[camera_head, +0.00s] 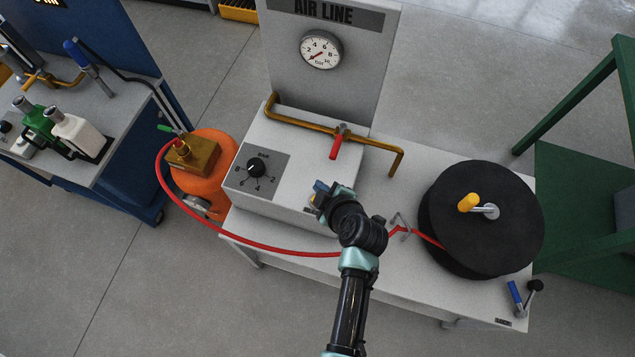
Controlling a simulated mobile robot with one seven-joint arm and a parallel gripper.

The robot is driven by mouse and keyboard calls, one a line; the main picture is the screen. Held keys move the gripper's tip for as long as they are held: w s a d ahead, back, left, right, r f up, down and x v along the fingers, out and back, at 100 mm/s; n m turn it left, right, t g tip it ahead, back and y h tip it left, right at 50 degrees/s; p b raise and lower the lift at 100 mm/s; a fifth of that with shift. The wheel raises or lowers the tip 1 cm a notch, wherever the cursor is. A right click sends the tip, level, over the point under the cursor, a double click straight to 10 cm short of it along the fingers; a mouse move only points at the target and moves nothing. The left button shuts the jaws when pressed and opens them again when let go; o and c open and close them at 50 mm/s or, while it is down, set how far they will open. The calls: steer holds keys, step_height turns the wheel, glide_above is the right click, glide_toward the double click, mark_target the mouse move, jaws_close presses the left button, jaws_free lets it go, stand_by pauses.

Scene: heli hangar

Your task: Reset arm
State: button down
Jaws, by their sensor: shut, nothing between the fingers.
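My arm reaches up from the bottom of the head view, over the front of a light grey bench. My gripper (318,197) is at its end, by the front right part of the grey regulator box (285,150). The fingers look small and partly hidden by the wrist, and nothing shows held in them. I cannot tell whether they touch the box.
The bench (430,280) carries a black hose reel (485,215), a brass pipe with a red valve lever (336,147) and a gauge panel (375,65). A red hose (250,240) passes behind my arm. An orange tank (205,160) stands left.

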steer(key=w+r+m+t+h, duration=0.1)
steer(key=w+r+m+t, duration=0.4)
steer(key=r, duration=1.4)
steer(key=w+r+t+h, duration=0.1)
steer(key=w+r+t, duration=0.45)
steer(key=r, duration=1.25)
step_height(320, 180, up, 19)
steer(key=s+m+t, duration=0.3)
steer(key=m, duration=0.1)
steer(key=s+r+m+t+h, duration=0.1)
steer(key=s+r+m+t, duration=0.3)
steer(key=s+r, duration=0.9)
step_height(320, 180, up, 4)
steer(key=shift+s+a+f+m+t+h, duration=0.1)
steer(key=shift+s+a+m+t+h, duration=0.3)
steer(key=shift+t, duration=0.35)
